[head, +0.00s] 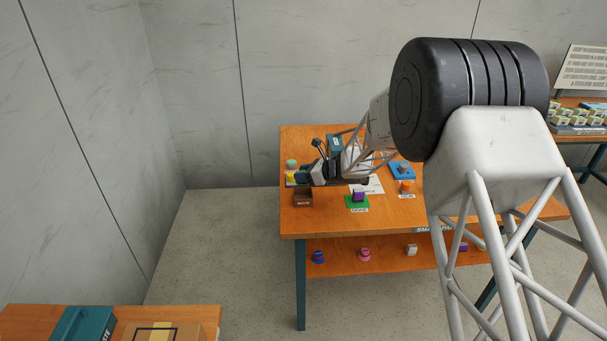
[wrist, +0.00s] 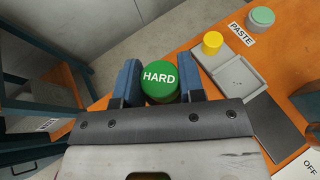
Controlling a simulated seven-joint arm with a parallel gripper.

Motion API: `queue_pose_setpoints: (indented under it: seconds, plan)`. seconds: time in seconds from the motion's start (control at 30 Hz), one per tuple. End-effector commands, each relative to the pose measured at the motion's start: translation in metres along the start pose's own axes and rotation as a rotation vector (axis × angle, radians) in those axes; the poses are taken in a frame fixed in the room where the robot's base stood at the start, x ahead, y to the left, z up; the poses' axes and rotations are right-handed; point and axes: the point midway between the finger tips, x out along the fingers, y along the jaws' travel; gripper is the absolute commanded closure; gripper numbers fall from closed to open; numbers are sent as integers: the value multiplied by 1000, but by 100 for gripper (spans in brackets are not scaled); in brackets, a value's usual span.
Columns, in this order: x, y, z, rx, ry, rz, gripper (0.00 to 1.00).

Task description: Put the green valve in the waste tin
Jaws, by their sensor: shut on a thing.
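A green round piece lettered HARD (wrist: 159,82) sits between the two blue fingers of my gripper (wrist: 160,85) in the wrist view. The fingers are shut on its sides, and its flat round top faces the camera. Whether this is the green valve, I cannot tell from its shape. In the head view my gripper (head: 303,174) is over the left end of the orange table, and the green piece cannot be made out there. A teal container (head: 80,324) with lettering ending in "TE" stands at the lower left, partly cut off.
A yellow cylinder (wrist: 212,42) stands on a grey tray (wrist: 241,76). A pale green round piece (wrist: 262,17) is beside the PASTE label.

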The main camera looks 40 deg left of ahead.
Motion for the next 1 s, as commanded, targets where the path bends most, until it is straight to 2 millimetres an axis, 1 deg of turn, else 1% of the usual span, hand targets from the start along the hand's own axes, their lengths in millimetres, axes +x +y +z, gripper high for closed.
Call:
queue_pose_setpoints:
  seconds: [0.27,0.7,1.0]
  plan:
    - [4,0,-9,0,0,0,87]
    - [14,0,-35,0,0,0,87]
    - [19,0,-45,1,0,-1,87]
